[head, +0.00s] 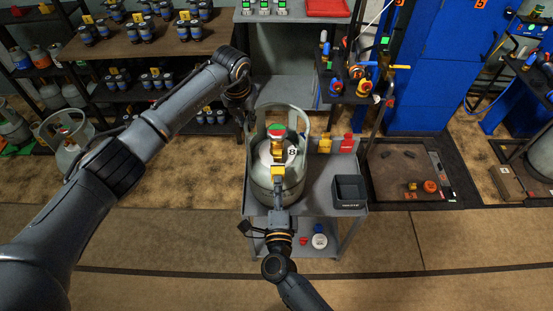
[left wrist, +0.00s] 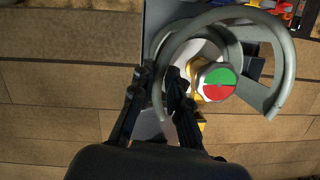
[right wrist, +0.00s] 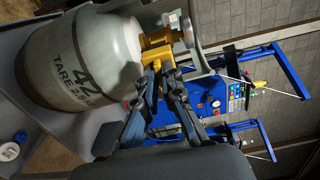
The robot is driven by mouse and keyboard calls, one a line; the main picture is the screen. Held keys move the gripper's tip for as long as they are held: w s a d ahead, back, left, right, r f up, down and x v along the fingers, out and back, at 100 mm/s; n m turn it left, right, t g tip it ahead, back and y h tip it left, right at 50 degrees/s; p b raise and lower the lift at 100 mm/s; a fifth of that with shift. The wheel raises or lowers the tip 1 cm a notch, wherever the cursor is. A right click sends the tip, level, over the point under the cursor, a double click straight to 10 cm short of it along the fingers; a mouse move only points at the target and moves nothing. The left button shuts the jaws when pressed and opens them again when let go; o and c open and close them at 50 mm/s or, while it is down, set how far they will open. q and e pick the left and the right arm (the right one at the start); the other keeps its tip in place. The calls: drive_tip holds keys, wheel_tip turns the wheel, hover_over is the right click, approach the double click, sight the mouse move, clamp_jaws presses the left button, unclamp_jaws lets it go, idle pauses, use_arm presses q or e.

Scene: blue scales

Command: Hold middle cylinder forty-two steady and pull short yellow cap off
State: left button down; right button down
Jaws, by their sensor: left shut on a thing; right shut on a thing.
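The grey cylinder marked 42 (head: 262,183) stands upright on a cart, and its number shows in the right wrist view (right wrist: 55,65). Its valve has a green and red handwheel (head: 277,130), also seen in the left wrist view (left wrist: 216,83). My left gripper (head: 249,118) is shut on the cylinder's collar ring (left wrist: 277,85) at the left side. The yellow cap (head: 278,170) is at the valve's front outlet. My right gripper (right wrist: 160,75) is shut on this yellow cap (right wrist: 157,52). In the head view the right fingertips partly hide the cap.
The grey cart (head: 315,190) carries an open dark bin (head: 349,192) at right, with a yellow piece (head: 325,145) and a red piece (head: 347,144) behind it. Small items lie on its lower shelf. A floor scale (head: 405,170) is at right; shelves (head: 150,45) stand behind left.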

drive_tip(key=shift+s, duration=2)
use_arm(q)
drive_tip(key=c, duration=1.2)
unclamp_jaws()
drive_tip(key=shift+a, duration=0.1)
drive_tip(key=shift+r, duration=0.1)
drive_tip(key=v, duration=1.1)
drive_tip(key=shift+r, duration=0.35)
